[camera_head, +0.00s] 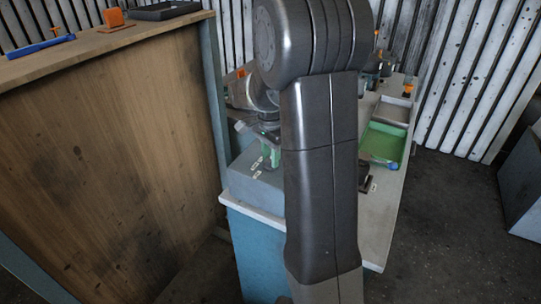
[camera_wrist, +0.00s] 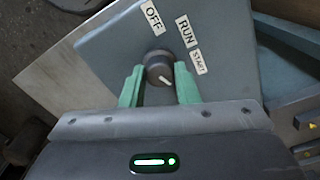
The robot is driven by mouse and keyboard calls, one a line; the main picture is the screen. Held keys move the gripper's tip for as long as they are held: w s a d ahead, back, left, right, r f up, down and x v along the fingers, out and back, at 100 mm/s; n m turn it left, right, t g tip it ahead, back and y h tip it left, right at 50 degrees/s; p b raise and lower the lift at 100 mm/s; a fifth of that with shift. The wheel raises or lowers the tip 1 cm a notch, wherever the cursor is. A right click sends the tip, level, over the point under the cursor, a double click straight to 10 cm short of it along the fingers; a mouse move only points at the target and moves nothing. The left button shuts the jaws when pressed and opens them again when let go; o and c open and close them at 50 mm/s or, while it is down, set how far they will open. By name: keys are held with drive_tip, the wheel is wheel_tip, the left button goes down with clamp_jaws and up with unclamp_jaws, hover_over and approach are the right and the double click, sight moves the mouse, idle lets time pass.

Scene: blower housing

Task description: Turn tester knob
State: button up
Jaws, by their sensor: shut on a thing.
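The tester is a grey box (camera_wrist: 110,50) with white labels OFF, RUN and START beside a round dark knob (camera_wrist: 158,72). The knob's white pointer line slants toward the lower right in the wrist view, away from the OFF label. My gripper (camera_wrist: 159,69) has its two green fingers on either side of the knob and is shut on it. In the head view the tester (camera_head: 250,184) stands on the near end of the bench, with my gripper (camera_head: 271,158) over its top. The knob is hidden there by the fingers.
The bench (camera_head: 238,212) carries a green tray (camera_head: 383,142) and a grey tray (camera_head: 391,111) farther back. A tall wooden panel (camera_head: 120,150) stands left of the bench, with a blue tool (camera_head: 40,46) on top. Open floor (camera_head: 450,230) lies to the right.

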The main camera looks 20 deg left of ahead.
idle(0.4)
drive_tip(key=o, duration=1)
drive_tip(key=shift+r, duration=0.15)
wheel_tip(320, 180, up, 14)
drive_tip(key=shift+f+b, duration=0.2)
drive_tip(key=shift+b, duration=0.25)
drive_tip(key=shift+f, duration=0.1)
wheel_tip(320, 180, down, 14)
drive_tip(key=shift+r+p, duration=0.15)
drive_tip(key=shift+p, duration=0.3)
